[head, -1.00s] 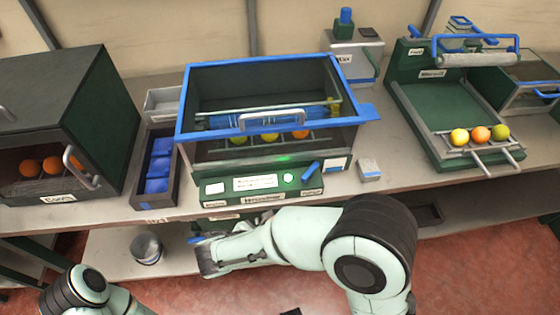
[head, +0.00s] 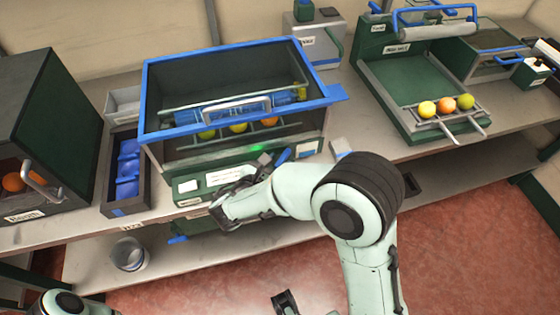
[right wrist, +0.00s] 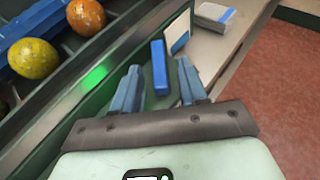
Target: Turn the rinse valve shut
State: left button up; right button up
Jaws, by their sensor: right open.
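The blue lever (head: 283,158) at the right of the washer's front panel appears to be the rinse valve; its label is too small to read. It leans up to the right in the head view. In the right wrist view the blue lever (right wrist: 160,67) stands between my two fingers, with gaps on both sides. My right gripper (head: 263,173) is open around it, apparently not touching; the wrist view shows its fingertips (right wrist: 158,68) clearly. The washer (head: 240,108) has a blue rim and holds several fruits behind its front.
A green light (head: 256,148) glows on the panel. A dark box (head: 35,135) and blue-filled tray (head: 111,172) stand left. A green fruit tray (head: 395,85) stands right. A metal pot (head: 128,253) is on the lower shelf.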

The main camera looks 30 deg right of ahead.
jog(key=shift+x, duration=0.95)
jog(key=shift+c, duration=0.3)
grip_shut()
jog(key=shift+r+m+g+h+p, duration=0.1)
jog(key=shift+m+g+h+p, duration=0.3)
jog(key=shift+p, duration=0.05)
jog(key=m+g+p, duration=0.1)
jog(key=m+g+h+p, duration=0.1)
jog(key=g+p, duration=0.1)
jog(key=shift+w+a+r+m, duration=0.1)
jog(key=shift+w+m, duration=0.2)
jog(key=shift+m+g+p, duration=0.45)
jog(key=shift+m+g, duration=0.15)
jog(key=shift+g, duration=0.1)
